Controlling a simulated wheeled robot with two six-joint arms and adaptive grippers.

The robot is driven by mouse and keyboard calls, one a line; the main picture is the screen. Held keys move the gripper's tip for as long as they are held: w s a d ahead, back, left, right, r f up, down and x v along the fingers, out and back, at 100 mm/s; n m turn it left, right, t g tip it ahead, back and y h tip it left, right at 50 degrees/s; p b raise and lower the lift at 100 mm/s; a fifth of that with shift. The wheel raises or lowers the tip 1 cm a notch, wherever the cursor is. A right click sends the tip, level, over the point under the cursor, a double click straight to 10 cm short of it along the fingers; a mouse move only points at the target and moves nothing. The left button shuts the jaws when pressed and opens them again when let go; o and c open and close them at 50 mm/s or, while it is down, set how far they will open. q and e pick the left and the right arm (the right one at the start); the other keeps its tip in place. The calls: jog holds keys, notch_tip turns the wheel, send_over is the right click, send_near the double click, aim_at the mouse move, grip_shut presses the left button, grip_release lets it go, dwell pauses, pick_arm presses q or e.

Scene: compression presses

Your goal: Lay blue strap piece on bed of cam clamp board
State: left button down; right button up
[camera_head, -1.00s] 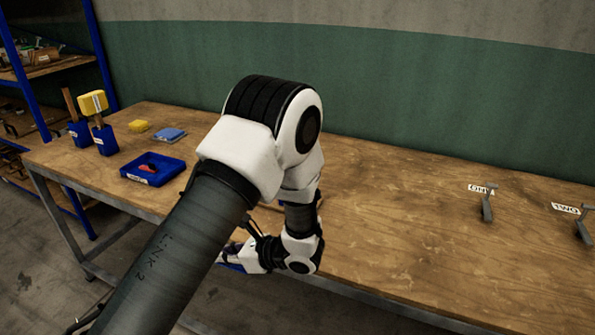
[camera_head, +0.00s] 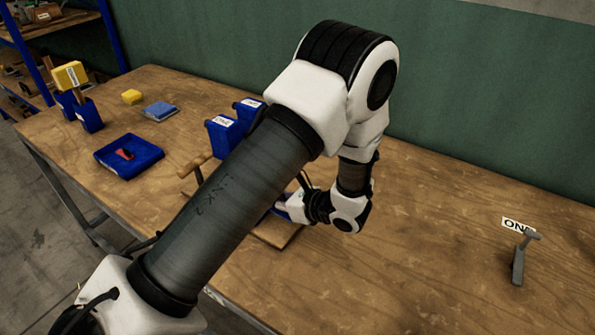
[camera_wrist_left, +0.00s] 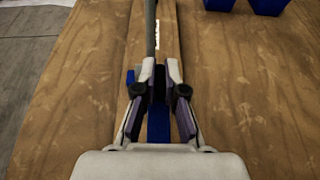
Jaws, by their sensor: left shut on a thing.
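My left gripper (camera_wrist_left: 160,72) is shut on the blue strap piece (camera_wrist_left: 158,124), which shows between and behind its fingers in the left wrist view. A wooden board (camera_wrist_left: 140,52) with a long grey bar (camera_wrist_left: 150,22) lies under and ahead of the fingertips; I take it for the cam clamp board. In the head view, part of this board (camera_head: 277,234) shows beside my left arm, which hides much of it and the fingertips. I cannot tell whether the strap touches the board. My right gripper is not in view.
Two blue bins (camera_head: 222,135) stand behind the arm. A blue tray (camera_head: 112,157) with a red piece, a blue block (camera_head: 160,110) and a yellow block (camera_head: 132,97) are at the left. A grey lever (camera_head: 520,262) by a "ONE" label is at the right. The table between is clear.

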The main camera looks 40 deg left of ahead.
pick_arm(q)
jog(key=shift+w+r, duration=0.15)
jog(key=shift+s+r, duration=0.25)
jog(key=shift+s, duration=0.3)
jog(key=shift+s+r, duration=0.2)
jog(key=shift+s, duration=0.3)
jog(key=shift+w+p, duration=0.3)
jog(key=shift+w, duration=0.1)
jog(key=shift+w+d+r+p, duration=0.1)
jog(key=shift+w+p, duration=0.05)
jog(key=shift+p, duration=0.15)
jog(key=shift+s+f+h+b, duration=0.15)
jog(key=shift+f+b, duration=0.3)
jog(key=shift+f, duration=0.1)
jog(key=shift+s+f+h+b, duration=0.15)
jog(key=shift+f+b, duration=0.25)
jog(key=shift+f, duration=0.1)
jog(key=shift+w+f+b, duration=0.25)
jog(key=shift+f+b, duration=0.15)
jog(key=shift+f, duration=0.3)
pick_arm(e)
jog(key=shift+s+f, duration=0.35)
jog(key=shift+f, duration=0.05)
pick_arm(q)
jog(key=shift+s+r, duration=0.15)
